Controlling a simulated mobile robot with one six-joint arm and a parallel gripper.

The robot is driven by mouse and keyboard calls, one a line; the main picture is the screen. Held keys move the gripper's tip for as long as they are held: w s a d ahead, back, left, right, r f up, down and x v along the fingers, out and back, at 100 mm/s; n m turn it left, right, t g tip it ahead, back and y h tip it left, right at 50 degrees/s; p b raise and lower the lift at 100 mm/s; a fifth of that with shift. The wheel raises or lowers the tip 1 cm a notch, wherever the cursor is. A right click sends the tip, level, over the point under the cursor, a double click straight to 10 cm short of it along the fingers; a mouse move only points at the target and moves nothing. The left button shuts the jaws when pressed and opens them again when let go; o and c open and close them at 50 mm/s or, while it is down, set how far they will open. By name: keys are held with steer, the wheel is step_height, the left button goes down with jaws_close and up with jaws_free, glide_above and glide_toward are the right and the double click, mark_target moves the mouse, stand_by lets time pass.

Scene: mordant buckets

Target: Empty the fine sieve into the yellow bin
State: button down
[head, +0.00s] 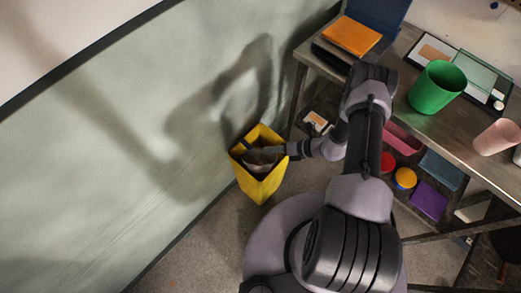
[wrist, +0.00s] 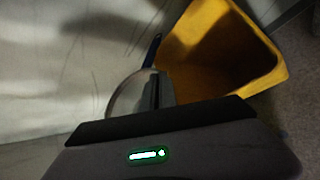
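The yellow bin (head: 262,187) stands on the floor by the pale wall, its mouth open upward. The fine sieve (head: 259,160), a greyish round bowl, shows at the bin's mouth, within its outline. My gripper (head: 268,150) reaches in from the right over the bin and appears shut on the sieve. In the wrist view the sieve's pale curved rim (wrist: 122,97) shows beside the dark fingers (wrist: 155,92), and the yellow bin (wrist: 262,65) opens at the upper right. The sieve seems tilted; its contents are hidden.
A metal table (head: 400,105) at the right holds a green bucket (head: 437,87), a pink cup (head: 497,137) and an orange item (head: 351,36). Its lower shelf holds a purple item (head: 428,200) and small round containers. Bare floor lies left of my base.

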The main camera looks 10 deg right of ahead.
steer(key=shift+w+r, duration=0.2)
steer(key=shift+w+d+m+g, duration=0.15)
steer(key=shift+w+m+g, duration=0.25)
steer(key=shift+m+g, duration=0.15)
stand_by(0.6)
steer(key=shift+w+r+m+g+b, duration=0.1)
steer(key=shift+m+g+b, duration=0.35)
steer(key=shift+g+b, duration=0.2)
stand_by(0.4)
steer(key=shift+w+m+g+y+b, duration=0.2)
steer(key=shift+m+g+y+b, duration=0.25)
steer(key=shift+b, duration=0.7)
steer(key=shift+m+g+y, duration=0.25)
steer(key=shift+m+g, duration=0.2)
steer(key=shift+g, duration=0.3)
steer(key=f+b, duration=0.1)
steer(key=f, duration=0.1)
steer(key=f+b, duration=0.1)
steer(key=f, duration=0.1)
steer(key=f+b, duration=0.1)
steer(key=f, duration=0.1)
steer(key=shift+w+d, duration=0.15)
steer(key=shift+w, duration=0.1)
steer(key=shift+w+d+m+g, duration=0.1)
steer(key=shift+w+m+g, duration=0.3)
steer(key=shift+w, duration=0.15)
steer(key=shift+w+d+m+g+y, duration=0.1)
steer(key=shift+w+m+g+y, duration=0.2)
steer(key=shift+m+g+y, duration=0.45)
stand_by(1.6)
